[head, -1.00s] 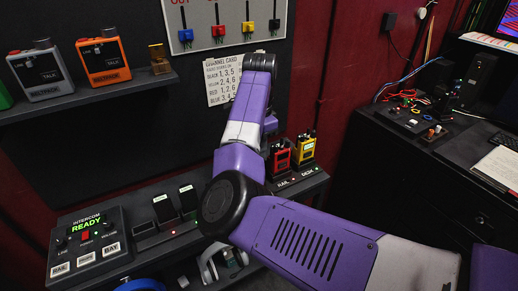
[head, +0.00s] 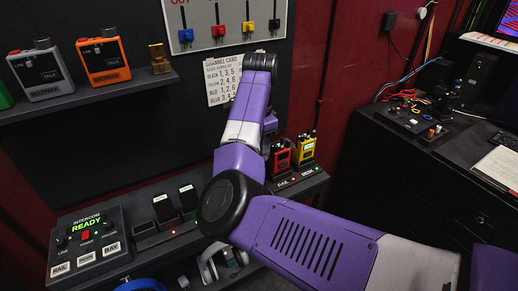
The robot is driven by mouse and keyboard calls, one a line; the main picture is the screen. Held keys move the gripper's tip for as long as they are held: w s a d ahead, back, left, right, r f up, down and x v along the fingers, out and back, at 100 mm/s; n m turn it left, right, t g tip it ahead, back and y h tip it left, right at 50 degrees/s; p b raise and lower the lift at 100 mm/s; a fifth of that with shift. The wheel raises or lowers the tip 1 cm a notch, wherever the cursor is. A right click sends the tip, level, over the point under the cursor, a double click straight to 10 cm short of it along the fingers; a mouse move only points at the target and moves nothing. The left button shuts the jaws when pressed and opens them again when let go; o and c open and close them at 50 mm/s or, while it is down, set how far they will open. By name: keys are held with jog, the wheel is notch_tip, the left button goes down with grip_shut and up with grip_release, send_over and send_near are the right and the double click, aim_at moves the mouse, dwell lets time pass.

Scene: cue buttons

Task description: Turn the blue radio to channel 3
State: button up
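No blue radio can be made out in the head view; my purple arm hides part of the charging shelf. A red radio (head: 281,156) and a yellow radio (head: 305,147) stand upright in the shelf's right part, just right of my arm. A white channel card (head: 226,82) hangs on the dark board, partly covered by my arm; its lower rows are small and partly hidden. My gripper is not visible; my arm rises in front of the board and its far end hides whatever lies beyond it.
An intercom box (head: 88,243) reading READY sits at the lower left, beside two dark devices (head: 163,207) in slots. Grey (head: 40,72) and orange (head: 103,61) beltpacks stand on an upper shelf. A dark desk (head: 440,165) with cables fills the right. Colored plugs (head: 218,32) hang above the card.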

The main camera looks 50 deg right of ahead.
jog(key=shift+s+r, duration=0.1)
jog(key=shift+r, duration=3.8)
